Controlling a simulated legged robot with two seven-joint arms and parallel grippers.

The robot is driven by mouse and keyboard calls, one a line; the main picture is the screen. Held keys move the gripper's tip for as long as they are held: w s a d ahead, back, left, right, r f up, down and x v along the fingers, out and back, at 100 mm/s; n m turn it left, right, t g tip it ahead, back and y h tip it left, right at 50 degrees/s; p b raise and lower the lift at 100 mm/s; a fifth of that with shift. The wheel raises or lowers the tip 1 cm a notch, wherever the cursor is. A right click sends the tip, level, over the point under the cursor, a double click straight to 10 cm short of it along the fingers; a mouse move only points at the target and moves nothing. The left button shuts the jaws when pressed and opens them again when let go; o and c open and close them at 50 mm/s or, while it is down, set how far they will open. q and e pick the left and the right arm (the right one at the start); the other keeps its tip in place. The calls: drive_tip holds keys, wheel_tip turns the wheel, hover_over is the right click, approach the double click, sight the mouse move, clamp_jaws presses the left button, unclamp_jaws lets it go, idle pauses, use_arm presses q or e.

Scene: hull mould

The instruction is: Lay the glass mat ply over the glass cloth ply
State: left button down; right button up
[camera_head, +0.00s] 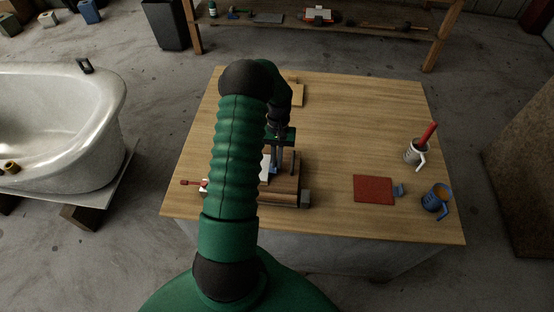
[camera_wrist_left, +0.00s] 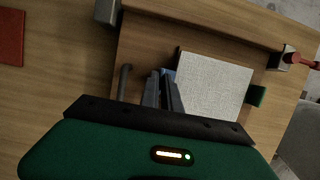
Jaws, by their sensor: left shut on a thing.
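A pale, woven-looking square ply (camera_wrist_left: 215,85) lies in the wooden mould (camera_wrist_left: 190,25) in the left wrist view; whether it is the glass mat or the glass cloth, I cannot tell. A blue tab (camera_wrist_left: 169,75) is at its left edge and a green tab (camera_wrist_left: 257,96) at its opposite edge. My left gripper (camera_wrist_left: 163,77) is shut on the blue tab, fingers pointing down over the mould. In the head view my left gripper (camera_head: 275,172) is partly hidden by my arm, and only a strip of the pale ply (camera_head: 265,168) shows. Any second ply beneath is hidden. My right gripper is out of view.
A red square sheet (camera_head: 373,190) lies right of the mould, with a grey-blue piece beside it. A clamp (camera_wrist_left: 290,58) sits at the mould. The table's back is mostly clear.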

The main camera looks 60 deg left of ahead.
use_arm(q)
drive_tip(key=shift+f, duration=0.2)
idle(0.4)
drive_tip(key=c, duration=1.5)
unclamp_jaws()
drive_tip(key=o, duration=0.6)
drive_tip(key=shift+c, duration=0.2)
drive_tip(key=shift+r, duration=0.1)
wheel_tip(320, 180, up, 7)
drive_tip(key=p, duration=0.6)
